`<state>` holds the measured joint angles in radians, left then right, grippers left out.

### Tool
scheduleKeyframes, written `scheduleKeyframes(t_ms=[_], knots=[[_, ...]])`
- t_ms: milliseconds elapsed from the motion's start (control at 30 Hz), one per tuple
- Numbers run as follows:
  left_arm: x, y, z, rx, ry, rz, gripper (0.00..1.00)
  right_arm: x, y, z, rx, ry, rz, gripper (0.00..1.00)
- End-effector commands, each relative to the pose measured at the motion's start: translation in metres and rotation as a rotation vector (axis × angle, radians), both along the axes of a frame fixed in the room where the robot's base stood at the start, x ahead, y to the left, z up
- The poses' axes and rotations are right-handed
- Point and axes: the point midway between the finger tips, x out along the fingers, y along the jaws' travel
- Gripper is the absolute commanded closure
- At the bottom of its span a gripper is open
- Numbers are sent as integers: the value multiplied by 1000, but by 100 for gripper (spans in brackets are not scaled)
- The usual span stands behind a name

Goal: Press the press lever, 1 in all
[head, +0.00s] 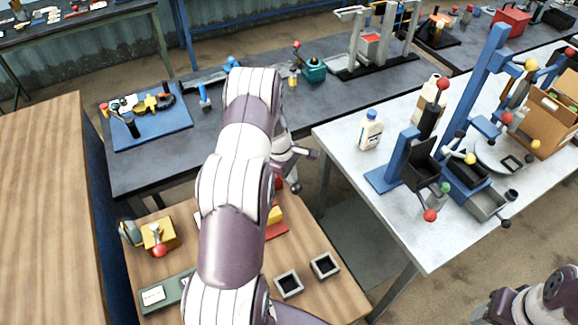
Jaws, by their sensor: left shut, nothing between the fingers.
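My left arm crosses the middle of the head view, and my left gripper (294,172) is at its far end, over the far edge of the small wooden table (205,235). It is shut and empty. Close below it, partly hidden by my arm, stands a small device with a yellow block (275,214) on a red base (277,231) and a red part (278,183) above. I cannot tell whether this is the press or whether the gripper touches it. Other levers with coloured knobs are in view. My right gripper is not in view.
A yellow box with a red knob (159,240), a green plate (168,291) and two square cups (289,284) (325,265) share the wooden table. The white table (400,215) at right holds a bottle (370,131) and blue lever stands (398,158). A dark bench (330,118) lies behind.

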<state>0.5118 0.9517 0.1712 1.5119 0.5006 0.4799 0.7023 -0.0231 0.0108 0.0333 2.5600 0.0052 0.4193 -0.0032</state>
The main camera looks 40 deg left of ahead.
Motion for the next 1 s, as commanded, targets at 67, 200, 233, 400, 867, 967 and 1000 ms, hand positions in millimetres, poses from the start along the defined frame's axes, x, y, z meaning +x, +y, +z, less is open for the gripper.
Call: scheduleKeyframes(t_ms=[67,200,233,400,867,967,1000], knots=[[-2,-2,-2,-3,4,-1,100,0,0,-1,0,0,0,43],[-2,-3,-3,-3,4,-1,100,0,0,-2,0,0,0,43],[-2,-3,-4,-3,4,-1,100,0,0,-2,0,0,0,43],[-3,-5,-5,-3,4,-1,100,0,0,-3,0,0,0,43],[-5,-9,-9,-4,4,-1,100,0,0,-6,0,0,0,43],[-5,-9,-9,-3,3,-2,100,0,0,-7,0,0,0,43],[-5,-10,-10,-3,3,-2,100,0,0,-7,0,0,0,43]])
